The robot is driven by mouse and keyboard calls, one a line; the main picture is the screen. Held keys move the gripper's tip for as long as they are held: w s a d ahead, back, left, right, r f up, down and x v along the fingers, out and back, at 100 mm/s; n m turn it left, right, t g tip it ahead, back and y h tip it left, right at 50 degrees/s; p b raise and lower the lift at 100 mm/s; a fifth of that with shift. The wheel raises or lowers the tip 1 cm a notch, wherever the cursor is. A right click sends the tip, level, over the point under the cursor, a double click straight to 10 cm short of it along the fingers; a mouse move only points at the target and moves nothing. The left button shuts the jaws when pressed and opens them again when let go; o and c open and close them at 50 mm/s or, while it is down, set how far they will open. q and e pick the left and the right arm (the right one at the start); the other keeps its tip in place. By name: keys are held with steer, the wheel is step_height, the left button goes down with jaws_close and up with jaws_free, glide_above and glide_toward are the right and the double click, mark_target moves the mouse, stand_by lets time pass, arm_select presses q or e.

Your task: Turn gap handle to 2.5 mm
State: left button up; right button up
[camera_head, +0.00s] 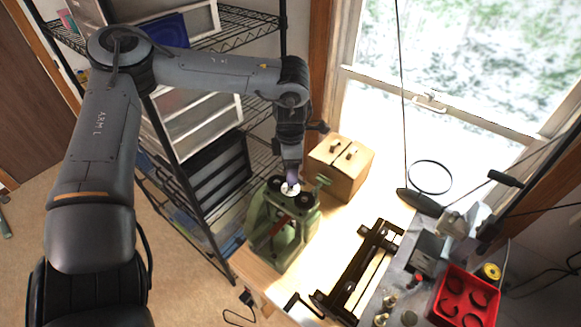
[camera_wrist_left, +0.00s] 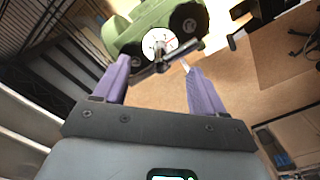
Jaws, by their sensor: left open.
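A green machine (camera_head: 302,228) stands on the wooden bench, with two dark round rollers or knobs on top. A white dial with red marks (camera_wrist_left: 158,42) sits between them and also shows in the head view (camera_head: 290,189). A grey metal handle (camera_wrist_left: 148,72) crosses in front of the dial in the left wrist view. My left gripper (camera_wrist_left: 158,68) is open, its purple fingers on either side of part of the handle. In the head view the left gripper (camera_head: 292,177) points down over the dial. Contact with the handle cannot be told. The dial reading is too small to read.
A wooden box (camera_head: 341,168) stands behind the machine. A dark metal frame (camera_head: 361,268) lies to its right on the bench. A red tray (camera_head: 466,297) and other tools sit at the far right. A wire shelf (camera_head: 215,175) stands close on the left.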

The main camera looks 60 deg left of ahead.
arm_select(q)
steer(key=shift+f, duration=0.65)
jaws_close()
